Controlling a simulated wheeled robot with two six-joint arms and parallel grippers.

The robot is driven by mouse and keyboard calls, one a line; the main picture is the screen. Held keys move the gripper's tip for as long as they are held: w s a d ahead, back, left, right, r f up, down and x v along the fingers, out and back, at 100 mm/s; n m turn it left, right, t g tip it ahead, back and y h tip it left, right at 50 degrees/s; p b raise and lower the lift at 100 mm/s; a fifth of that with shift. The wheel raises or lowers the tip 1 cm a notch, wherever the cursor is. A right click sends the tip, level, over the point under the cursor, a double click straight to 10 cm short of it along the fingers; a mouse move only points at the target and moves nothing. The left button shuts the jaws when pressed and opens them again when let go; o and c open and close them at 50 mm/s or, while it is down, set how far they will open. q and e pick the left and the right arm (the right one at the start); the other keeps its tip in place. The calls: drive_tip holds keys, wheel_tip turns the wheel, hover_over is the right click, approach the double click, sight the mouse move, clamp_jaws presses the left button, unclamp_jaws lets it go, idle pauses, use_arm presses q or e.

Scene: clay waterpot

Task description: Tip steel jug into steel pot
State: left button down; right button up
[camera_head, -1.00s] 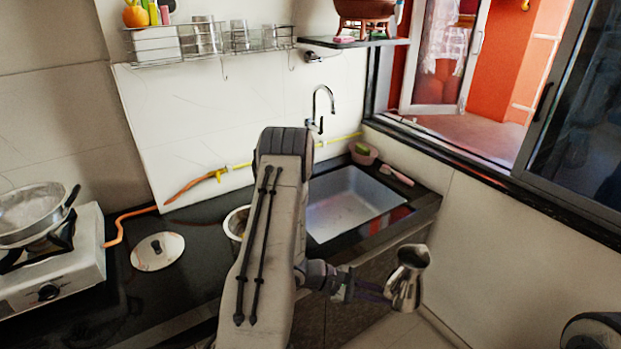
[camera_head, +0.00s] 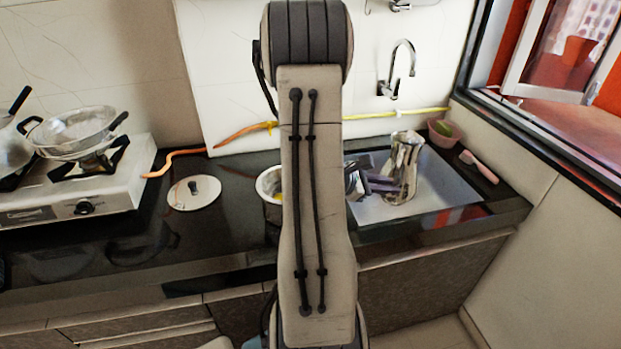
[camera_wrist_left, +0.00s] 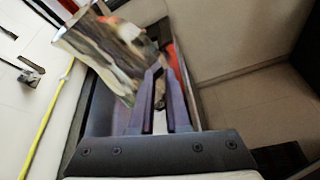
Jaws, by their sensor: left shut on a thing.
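The shiny steel jug (camera_head: 405,165) stands roughly upright in my left gripper (camera_head: 382,184), over the sink area in the head view. In the left wrist view the jug (camera_wrist_left: 105,50) lies between and beyond the finger tips of my left gripper (camera_wrist_left: 158,92), which is shut on it. A steel pot (camera_head: 268,182) sits on the dark counter to the left of the jug. My left arm hides most of the pot, and something yellow shows at its edge. My right gripper is not in view.
A round lid (camera_head: 194,192) lies on the counter (camera_head: 235,225) left of the pot. A stove (camera_head: 110,185) with a steel pan (camera_head: 80,128) stands at the left. The sink (camera_head: 440,185), tap (camera_head: 398,70) and pink bowl (camera_head: 445,133) are at the right.

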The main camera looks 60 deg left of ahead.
use_arm(q)
drive_tip(key=s+a+r+n+g+y+b, duration=0.1)
drive_tip(key=s+a+r+n+y+b, duration=0.2)
drive_tip(key=s, duration=0.5)
drive_tip(key=s+a+r+n+g+y+b, duration=0.2)
drive_tip(key=s+a+r+n+y+b, duration=0.2)
drive_tip(key=s+a+n+y, duration=0.2)
drive_tip(key=shift+s+a+r+n+y, duration=0.2)
drive_tip(key=shift+s+a+n+y, duration=0.1)
drive_tip(key=shift+s+n+y, duration=0.65)
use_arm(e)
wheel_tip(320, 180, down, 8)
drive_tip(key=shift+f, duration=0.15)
use_arm(q)
drive_tip(key=shift+s, duration=0.2)
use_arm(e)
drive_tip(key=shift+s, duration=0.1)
